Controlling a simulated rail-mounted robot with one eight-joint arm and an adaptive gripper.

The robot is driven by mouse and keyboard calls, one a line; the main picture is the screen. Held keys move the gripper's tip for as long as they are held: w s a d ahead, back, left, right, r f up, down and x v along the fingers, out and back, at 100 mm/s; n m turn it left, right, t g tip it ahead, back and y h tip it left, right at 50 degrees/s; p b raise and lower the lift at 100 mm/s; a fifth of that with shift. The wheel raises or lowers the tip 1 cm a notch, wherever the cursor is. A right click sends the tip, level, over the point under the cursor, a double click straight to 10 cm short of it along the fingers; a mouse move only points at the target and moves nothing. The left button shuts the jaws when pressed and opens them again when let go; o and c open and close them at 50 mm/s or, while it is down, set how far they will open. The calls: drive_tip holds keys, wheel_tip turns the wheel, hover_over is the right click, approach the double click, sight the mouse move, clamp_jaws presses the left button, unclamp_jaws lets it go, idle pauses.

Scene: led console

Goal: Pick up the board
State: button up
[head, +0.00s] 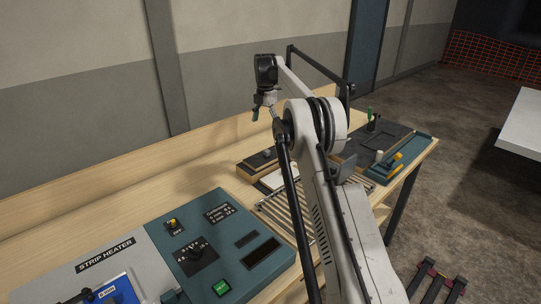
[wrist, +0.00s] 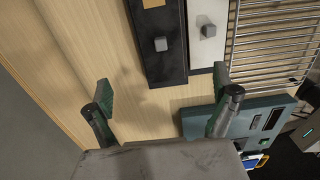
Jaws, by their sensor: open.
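A white board (wrist: 206,35) with a grey knob lies beside a dark slab (wrist: 170,45) with a similar grey knob, at the top of the wrist view. In the head view the white board (head: 272,180) is partly hidden by my arm, and the dark slab (head: 258,161) lies behind it on the bench. I cannot tell for certain which one is the board meant. My gripper (wrist: 163,90) is open and empty, its green-padded fingers wide apart. In the head view my gripper (head: 257,108) hangs well above the bench, behind these pieces.
A wire rack (head: 285,210) lies beside the white board. The teal strip heater console (head: 222,245) stands at the front left of the wooden bench (head: 120,205). A teal tray (head: 385,172) with tools is at the right end. The bench's back left is clear.

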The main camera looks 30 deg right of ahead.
sight(267, 151)
wheel_tip(267, 151, down, 9)
drive_tip(key=shift+r+p, duration=0.2)
drive_tip(key=shift+p, duration=0.2)
drive_tip(key=shift+d+f+p, duration=0.15)
drive_tip(key=shift+f+p, duration=0.5)
drive_tip(key=shift+f, duration=2)
drive_tip(key=c, duration=1.5)
drive_tip(key=shift+o, duration=0.2)
drive_tip(key=shift+r, duration=0.1)
